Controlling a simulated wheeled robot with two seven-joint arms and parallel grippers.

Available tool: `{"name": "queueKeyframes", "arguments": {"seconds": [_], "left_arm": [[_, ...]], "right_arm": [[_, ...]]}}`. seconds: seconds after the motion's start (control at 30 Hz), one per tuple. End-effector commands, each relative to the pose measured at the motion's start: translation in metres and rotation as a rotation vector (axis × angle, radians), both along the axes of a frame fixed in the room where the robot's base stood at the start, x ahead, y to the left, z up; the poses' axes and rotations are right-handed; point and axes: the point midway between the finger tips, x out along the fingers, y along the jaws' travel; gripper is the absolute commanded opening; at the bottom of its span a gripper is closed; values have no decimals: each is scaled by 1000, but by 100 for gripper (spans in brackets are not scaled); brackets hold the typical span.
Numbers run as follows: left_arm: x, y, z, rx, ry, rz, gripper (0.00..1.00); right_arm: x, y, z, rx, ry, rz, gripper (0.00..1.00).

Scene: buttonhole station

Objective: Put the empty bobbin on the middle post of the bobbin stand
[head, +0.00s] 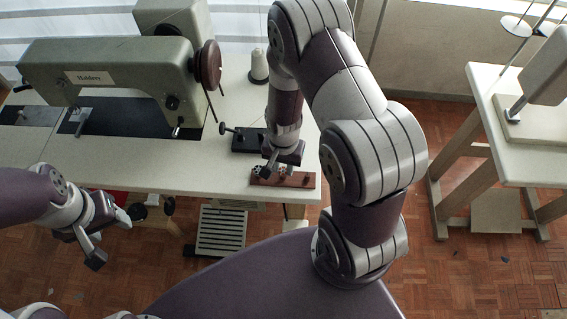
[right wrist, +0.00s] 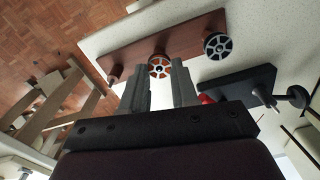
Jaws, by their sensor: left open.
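The bobbin stand (head: 297,181) is a red-brown block near the table's front edge; it also shows in the right wrist view (right wrist: 188,38). A spoked, pale-rimmed bobbin with orange-brown between its spokes, which I take for the empty bobbin (right wrist: 160,66), is between my right gripper's (right wrist: 160,75) fingertips, at the middle of the stand. A dark bobbin (right wrist: 217,45) is on one end post; the other end post (right wrist: 115,74) looks bare. My left gripper (head: 110,238) is open and empty, off the table's front.
A black block with a knob (head: 247,140) stands just behind the stand. The sewing machine (head: 110,68) fills the table's left side, and a white thread cone (head: 258,66) stands at the back. A second table (head: 515,135) is on the right, beyond open floor.

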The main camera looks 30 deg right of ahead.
Motion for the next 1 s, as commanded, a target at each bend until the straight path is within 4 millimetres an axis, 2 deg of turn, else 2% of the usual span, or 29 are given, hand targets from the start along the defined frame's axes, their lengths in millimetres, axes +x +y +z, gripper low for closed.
{"name": "queueKeyframes", "arguments": {"seconds": [0.03,0.07,0.33,0.43,0.8,1.0], "left_arm": [[0,0,0,0,0,0,56],[0,0,0,0,0,0,56],[0,0,0,0,0,0,56],[0,0,1,0,0,0,56],[0,0,4,0,0,0,56],[0,0,4,0,0,0,56]], "right_arm": [[0,0,0,0,0,0,46],[0,0,0,0,0,0,56],[0,0,1,0,0,0,56],[1,0,9,0,-3,0,56],[1,0,101,0,-5,0,56],[0,0,125,0,0,0,56]]}}
